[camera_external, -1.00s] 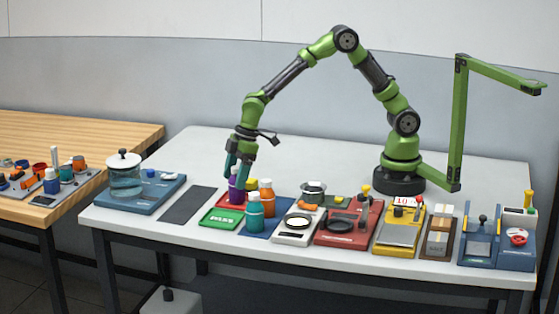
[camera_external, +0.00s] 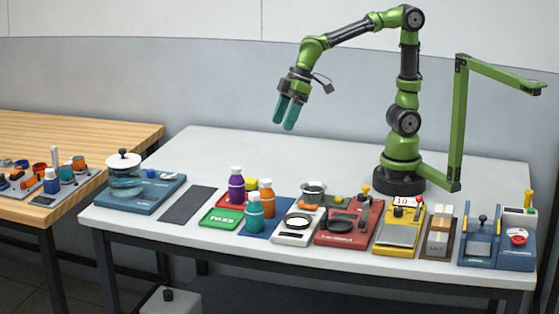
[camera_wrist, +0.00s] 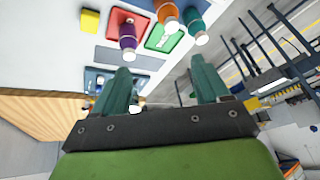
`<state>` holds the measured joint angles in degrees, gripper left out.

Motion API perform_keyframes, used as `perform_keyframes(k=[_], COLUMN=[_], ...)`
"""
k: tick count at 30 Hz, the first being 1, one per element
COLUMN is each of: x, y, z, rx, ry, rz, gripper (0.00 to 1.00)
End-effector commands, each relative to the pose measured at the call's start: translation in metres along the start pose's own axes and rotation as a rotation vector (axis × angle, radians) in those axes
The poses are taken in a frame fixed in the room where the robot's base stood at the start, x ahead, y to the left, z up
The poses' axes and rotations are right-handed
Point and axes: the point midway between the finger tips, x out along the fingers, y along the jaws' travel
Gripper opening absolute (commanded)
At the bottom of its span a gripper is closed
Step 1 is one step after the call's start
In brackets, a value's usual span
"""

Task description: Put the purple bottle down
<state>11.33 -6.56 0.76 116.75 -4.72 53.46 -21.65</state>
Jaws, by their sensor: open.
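My gripper (camera_external: 283,125) is open and empty, well above the table, up and to the right of the bottle. Its two teal fingers (camera_wrist: 160,68) are apart in the wrist view with nothing between them.
A teal bottle (camera_external: 254,211) and an orange bottle (camera_external: 266,199) stand close to the right on a blue mat. A yellow block (camera_external: 252,184) sits behind. A dark grey mat (camera_external: 188,206) lies empty to the left. The table's back left is clear.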

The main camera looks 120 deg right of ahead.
Motion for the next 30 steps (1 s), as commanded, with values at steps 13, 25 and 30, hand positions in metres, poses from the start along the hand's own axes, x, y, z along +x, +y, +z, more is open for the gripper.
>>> perform_keyframes(k=[13, 25, 30], x=[-0.063, -0.063, -0.064], y=[-0.060, -0.062, -0.062], z=[0.124, 0.131, 0.131], rx=[0.222, 0.237, 0.237], ry=[0.149, 0.152, 0.152], rz=[-0.165, -0.175, -0.175], gripper=[0.75, 0.75, 0.75])
